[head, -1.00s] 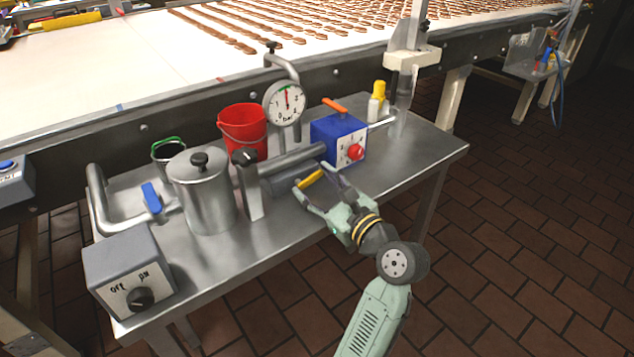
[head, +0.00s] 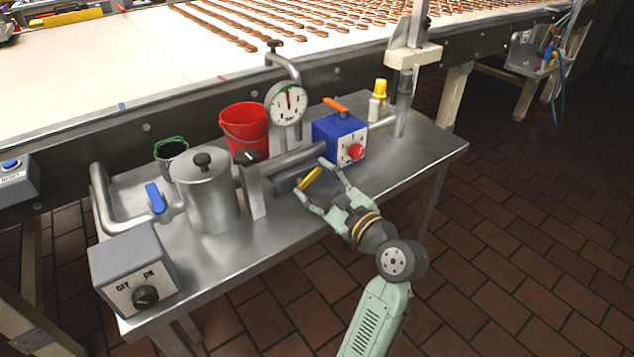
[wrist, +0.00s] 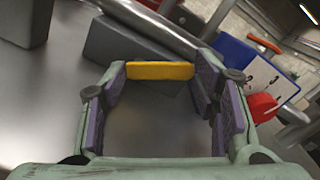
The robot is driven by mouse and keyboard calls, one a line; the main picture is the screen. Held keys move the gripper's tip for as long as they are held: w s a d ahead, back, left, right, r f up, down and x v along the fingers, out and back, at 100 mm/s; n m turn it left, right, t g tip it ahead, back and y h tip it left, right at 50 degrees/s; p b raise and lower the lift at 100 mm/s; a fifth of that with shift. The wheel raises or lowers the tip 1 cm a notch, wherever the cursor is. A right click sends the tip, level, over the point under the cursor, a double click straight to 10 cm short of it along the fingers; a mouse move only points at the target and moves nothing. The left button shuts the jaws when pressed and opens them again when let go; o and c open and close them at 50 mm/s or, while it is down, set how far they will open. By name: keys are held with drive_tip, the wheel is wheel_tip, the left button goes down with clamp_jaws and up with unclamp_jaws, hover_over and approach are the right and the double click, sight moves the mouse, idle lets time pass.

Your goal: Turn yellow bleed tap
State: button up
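The yellow bleed tap (head: 311,178) is a short flat bar at the front of a grey block (head: 284,184) beneath the metal pipe. It shows in the wrist view as a level yellow bar (wrist: 160,71) between the far ends of my fingers. My gripper (head: 310,178) is open around the tap, with one finger on each side. In the wrist view the left fingertip is close to the bar's left end. I cannot tell whether either pad touches it.
A blue box (head: 338,138) with a red knob and orange lever stands just right of the tap. A metal pot (head: 205,190), red bucket (head: 244,130) and pressure gauge (head: 287,103) stand left and behind. The table (head: 290,232) is clear in front.

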drive_tip(key=o, duration=0.5)
drive_tip(key=shift+c, duration=0.2)
